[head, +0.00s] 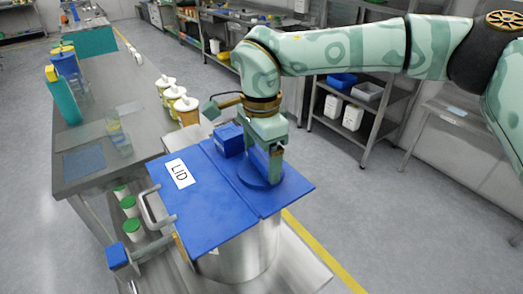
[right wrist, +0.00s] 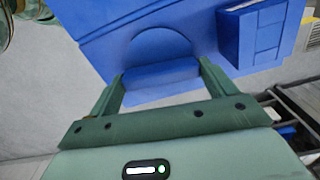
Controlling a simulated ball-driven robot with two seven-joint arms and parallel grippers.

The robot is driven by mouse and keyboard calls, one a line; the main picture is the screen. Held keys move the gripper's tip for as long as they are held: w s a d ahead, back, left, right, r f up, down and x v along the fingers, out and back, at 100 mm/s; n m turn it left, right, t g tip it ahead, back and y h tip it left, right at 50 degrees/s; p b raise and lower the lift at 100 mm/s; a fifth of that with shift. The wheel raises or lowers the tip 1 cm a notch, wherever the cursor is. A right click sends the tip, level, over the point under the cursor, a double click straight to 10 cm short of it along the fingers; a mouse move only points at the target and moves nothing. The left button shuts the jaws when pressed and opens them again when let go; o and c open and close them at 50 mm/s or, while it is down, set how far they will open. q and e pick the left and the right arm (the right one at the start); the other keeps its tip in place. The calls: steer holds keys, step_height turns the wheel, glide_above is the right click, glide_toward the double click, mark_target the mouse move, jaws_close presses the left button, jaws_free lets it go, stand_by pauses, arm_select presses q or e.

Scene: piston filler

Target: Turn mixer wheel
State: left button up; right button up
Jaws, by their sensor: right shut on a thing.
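The mixer wheel is a blue round disc (head: 250,176) lying flat on the right half of the blue lid of a steel vessel. A blue raised bar stands on it and shows between my fingers in the right wrist view (right wrist: 160,75). My right gripper (head: 273,166) points down over the disc, and it also shows in the right wrist view (right wrist: 158,80). Its two green fingers are shut on the blue bar, one at each end. The gripper hides part of the disc in the head view. My left gripper is not in view.
The blue lid (head: 205,205) with its LID label and a metal side handle (head: 150,213) covers the steel vessel (head: 240,255). A blue box (head: 229,140) stands on the lid close to the gripper. A steel bench (head: 125,95) with bottles and jars is at left.

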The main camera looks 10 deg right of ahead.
mark_target(261, 157)
steer(key=m+p, duration=0.2)
steer(key=shift+r+m, duration=0.25)
steer(key=shift+m, duration=0.05)
steer(key=m+p, duration=0.1)
steer(key=m, duration=0.1)
steer(key=shift+m+p, duration=0.3)
steer(key=shift+m, duration=0.1)
steer(key=m+p, duration=0.3)
steer(key=m, duration=0.3)
steer(key=m+p, duration=0.2)
steer(key=m, duration=0.4)
steer(key=shift+f+m, duration=0.1)
steer(key=shift+m, duration=0.2)
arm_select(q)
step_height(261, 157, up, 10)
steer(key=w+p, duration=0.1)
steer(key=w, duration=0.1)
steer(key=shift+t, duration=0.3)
arm_select(e)
steer(key=m, duration=0.5)
steer(key=shift+w, duration=0.1)
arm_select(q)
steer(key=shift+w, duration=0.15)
arm_select(e)
steer(key=shift+m, duration=0.3)
